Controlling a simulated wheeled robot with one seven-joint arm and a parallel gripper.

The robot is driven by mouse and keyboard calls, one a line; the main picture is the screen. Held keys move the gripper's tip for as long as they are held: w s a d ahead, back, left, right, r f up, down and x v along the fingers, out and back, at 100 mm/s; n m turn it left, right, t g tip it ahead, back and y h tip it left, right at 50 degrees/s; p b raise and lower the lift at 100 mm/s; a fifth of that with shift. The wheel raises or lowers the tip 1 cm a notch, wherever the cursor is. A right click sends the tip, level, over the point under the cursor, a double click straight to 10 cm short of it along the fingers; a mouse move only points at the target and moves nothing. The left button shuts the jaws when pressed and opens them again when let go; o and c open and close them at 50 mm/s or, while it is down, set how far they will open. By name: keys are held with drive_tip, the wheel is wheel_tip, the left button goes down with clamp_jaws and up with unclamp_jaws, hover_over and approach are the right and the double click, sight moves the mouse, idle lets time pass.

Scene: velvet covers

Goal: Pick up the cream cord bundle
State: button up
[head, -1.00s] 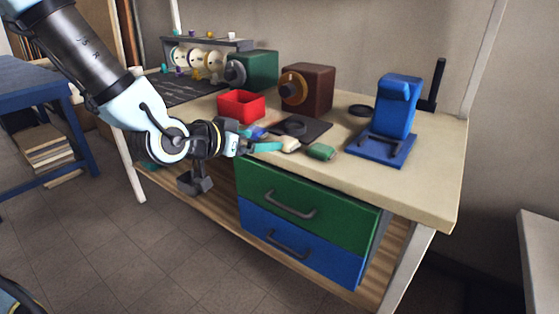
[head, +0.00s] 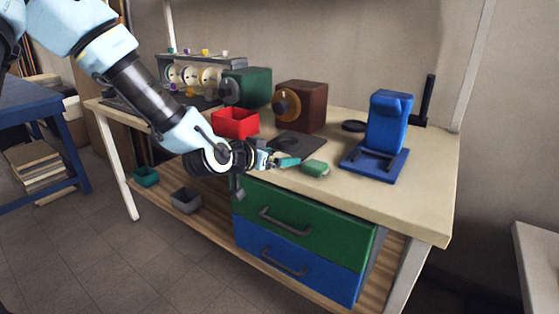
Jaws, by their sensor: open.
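My gripper (head: 288,162), with teal fingers, is open at the front edge of the bench top, just above the green drawer. The cream cord bundle cannot be made out now; the gripper covers the spot where it showed earlier. I cannot tell whether the fingers are around it or touching it. A green bundle (head: 315,168) lies on the bench just right of the fingertips.
A dark mat (head: 307,145) lies behind the gripper, with a red bin (head: 235,124) to its left and a brown box (head: 309,104) behind. A blue stand (head: 386,125) is at the right. The bench's right front (head: 410,205) is clear.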

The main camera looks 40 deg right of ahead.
drive_tip(key=shift+c, duration=0.2)
drive_tip(key=c, duration=1)
